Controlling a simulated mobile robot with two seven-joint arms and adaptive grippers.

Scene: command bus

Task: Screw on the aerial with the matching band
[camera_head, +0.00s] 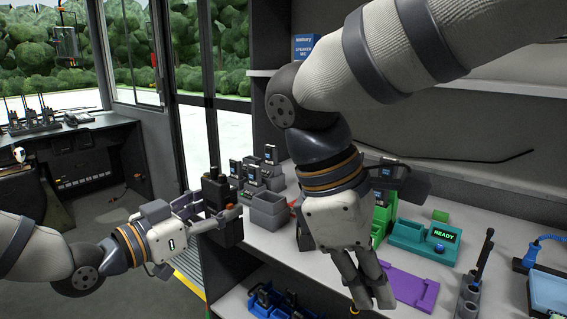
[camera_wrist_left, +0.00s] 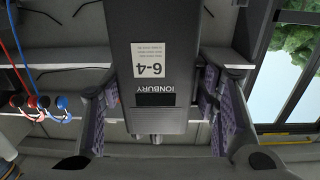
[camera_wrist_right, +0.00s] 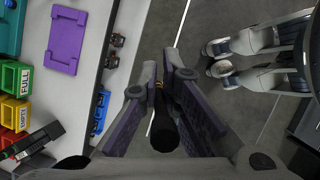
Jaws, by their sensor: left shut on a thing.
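A black handheld radio (camera_head: 217,192) is between the fingers of my left gripper (camera_head: 207,215), which is shut on it. In the left wrist view the radio (camera_wrist_left: 152,60) shows a white "6-4" label and the name IONBURY, upside down. I cannot make out a coloured band on the radio. My right gripper (camera_head: 372,300) points down in front of the counter's edge. In the right wrist view a dark aerial (camera_wrist_right: 165,130) with thin yellow bands sits between its fingers (camera_wrist_right: 160,88), which close on it. A bit of yellow shows by those fingertips in the head view.
On the counter (camera_head: 440,210) are a purple tray (camera_head: 410,287), a teal "READY" box (camera_head: 425,240), a grey holder (camera_head: 468,298) with a black upright piece, and grey chargers (camera_head: 268,208) with radios. Floor is open at left.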

